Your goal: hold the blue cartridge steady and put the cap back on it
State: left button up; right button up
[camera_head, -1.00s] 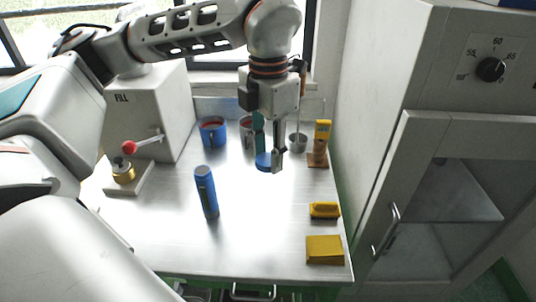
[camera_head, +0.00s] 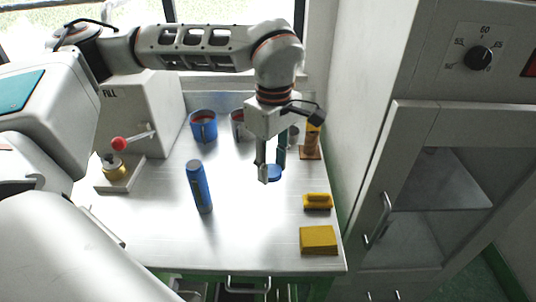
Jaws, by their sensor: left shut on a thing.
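The blue cartridge (camera_head: 199,188) stands on the metal table, left of the table's middle, with nothing holding it. My left gripper (camera_head: 270,172) hangs above the table to the right of the cartridge, pointing down. It is shut on the blue cap (camera_head: 275,174), a flat round piece partly hidden by the near finger. The cap is apart from the cartridge. My right gripper is not in view.
A white box marked FILL (camera_head: 130,112) and a red-knobbed lever (camera_head: 119,144) are at left. A yellow brush (camera_head: 317,201) and yellow block (camera_head: 319,240) lie at right. The front middle is clear.

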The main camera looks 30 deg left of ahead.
pick_arm(q)
jog(key=f+m, duration=0.2)
jog(key=m, duration=0.3)
jog(key=f+m, duration=0.2)
jog(key=m, duration=0.3)
jog(key=w+d+f+m, duration=0.1)
jog(key=f+m, duration=0.1)
jog(key=m, duration=0.4)
jog(key=shift+f, duration=0.4)
